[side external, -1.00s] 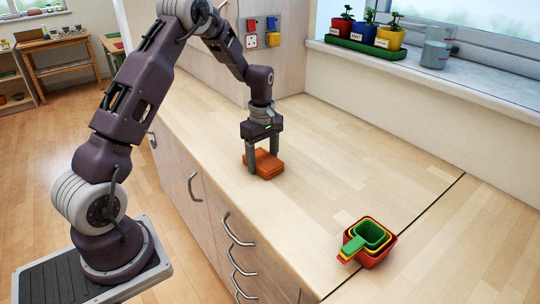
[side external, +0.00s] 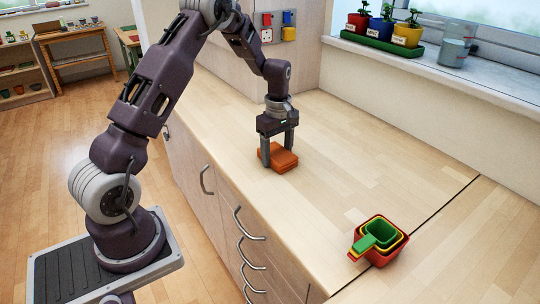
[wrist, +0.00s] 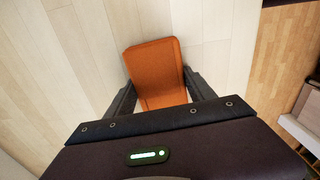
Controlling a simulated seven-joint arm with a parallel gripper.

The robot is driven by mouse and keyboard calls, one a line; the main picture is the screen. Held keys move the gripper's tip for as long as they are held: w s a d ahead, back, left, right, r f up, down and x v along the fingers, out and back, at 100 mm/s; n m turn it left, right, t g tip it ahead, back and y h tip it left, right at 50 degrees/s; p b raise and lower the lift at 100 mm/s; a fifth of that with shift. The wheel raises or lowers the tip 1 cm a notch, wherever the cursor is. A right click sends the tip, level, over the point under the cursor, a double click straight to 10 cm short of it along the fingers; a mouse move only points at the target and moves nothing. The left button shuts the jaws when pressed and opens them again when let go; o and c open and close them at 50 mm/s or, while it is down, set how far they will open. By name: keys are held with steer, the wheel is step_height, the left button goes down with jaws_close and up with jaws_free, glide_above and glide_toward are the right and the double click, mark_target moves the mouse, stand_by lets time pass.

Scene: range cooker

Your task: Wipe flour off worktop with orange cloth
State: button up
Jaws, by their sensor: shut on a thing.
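The orange cloth (side external: 281,160) is a folded pad on the pale wooden worktop (side external: 345,165). My gripper (side external: 277,156) points down with its fingers on either side of the cloth, shut on it. The cloth lies flat at worktop height; I cannot tell whether it touches the surface all over. In the wrist view the cloth (wrist: 155,68) sticks out beyond the fingers, and its near end is hidden behind my gripper. I cannot make out flour on the pale wood in either view.
Nested red, yellow and green measuring cups (side external: 378,240) stand near the front edge, by a dark seam. Potted plants in a green tray (side external: 378,42) and a glass jar (side external: 455,50) stand on the windowsill. The worktop between cloth and cups is clear of objects.

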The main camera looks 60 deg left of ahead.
steer(key=shift+w, duration=2.65)
step_height(320, 180, up, 8)
steer(key=shift+r, duration=0.15)
steer(key=shift+s, duration=0.1)
